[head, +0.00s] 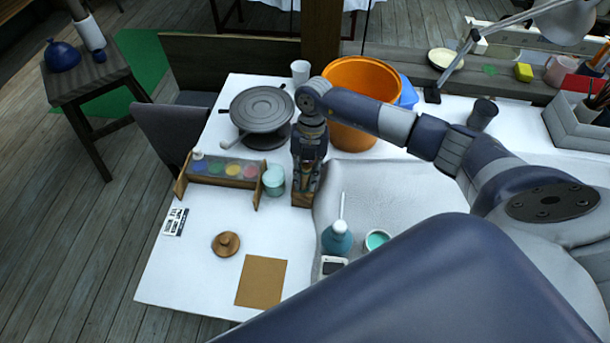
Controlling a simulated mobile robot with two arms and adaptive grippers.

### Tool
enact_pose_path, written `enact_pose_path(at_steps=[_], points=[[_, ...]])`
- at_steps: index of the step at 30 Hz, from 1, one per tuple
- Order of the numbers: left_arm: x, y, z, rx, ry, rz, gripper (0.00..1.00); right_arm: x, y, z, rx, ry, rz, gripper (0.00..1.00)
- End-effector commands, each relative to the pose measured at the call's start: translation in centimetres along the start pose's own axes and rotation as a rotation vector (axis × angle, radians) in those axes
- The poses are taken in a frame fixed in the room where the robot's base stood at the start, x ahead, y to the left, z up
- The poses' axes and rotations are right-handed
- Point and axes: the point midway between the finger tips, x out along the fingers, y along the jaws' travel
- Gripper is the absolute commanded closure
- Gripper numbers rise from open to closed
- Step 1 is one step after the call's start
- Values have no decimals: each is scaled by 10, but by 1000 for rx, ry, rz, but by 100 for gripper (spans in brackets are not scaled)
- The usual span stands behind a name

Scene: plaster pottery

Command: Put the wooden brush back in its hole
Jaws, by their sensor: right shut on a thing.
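My right gripper (307,184) points down beside the jar at the table's middle and is shut on the wooden brush. Only a small tan part of the brush (308,172) shows between the fingers; the rest is hidden by the gripper. A small wooden block (302,200) stands right under the fingertips. Its top and any hole in it are covered by the gripper, so I cannot tell whether the brush is inside it. My left gripper is not in view.
A wooden rack with paint colours (226,170) and a pale teal jar (273,180) stand close left. A grey turntable (262,109) and an orange bucket (352,88) are behind. A teal bottle (337,238) and cup (376,241) stand front right.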

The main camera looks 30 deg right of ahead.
Motion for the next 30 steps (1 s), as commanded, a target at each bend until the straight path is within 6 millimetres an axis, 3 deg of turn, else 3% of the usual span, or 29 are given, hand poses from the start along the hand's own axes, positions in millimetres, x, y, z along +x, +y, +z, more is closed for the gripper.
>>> enact_pose_path(at_steps=[8, 9, 13, 23, 30], points=[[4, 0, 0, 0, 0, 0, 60, 5, 0, 1, 0, 0, 0, 98], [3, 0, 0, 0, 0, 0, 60, 4, 0, 1, 0, 0, 0, 75], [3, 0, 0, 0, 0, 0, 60, 4, 0, 1, 0, 0, 0, 48], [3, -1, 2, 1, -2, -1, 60, 3, 0, 1, 0, 0, 0, 48], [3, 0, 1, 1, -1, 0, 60, -28, 0, 2, 0, -5, 1, 48]])
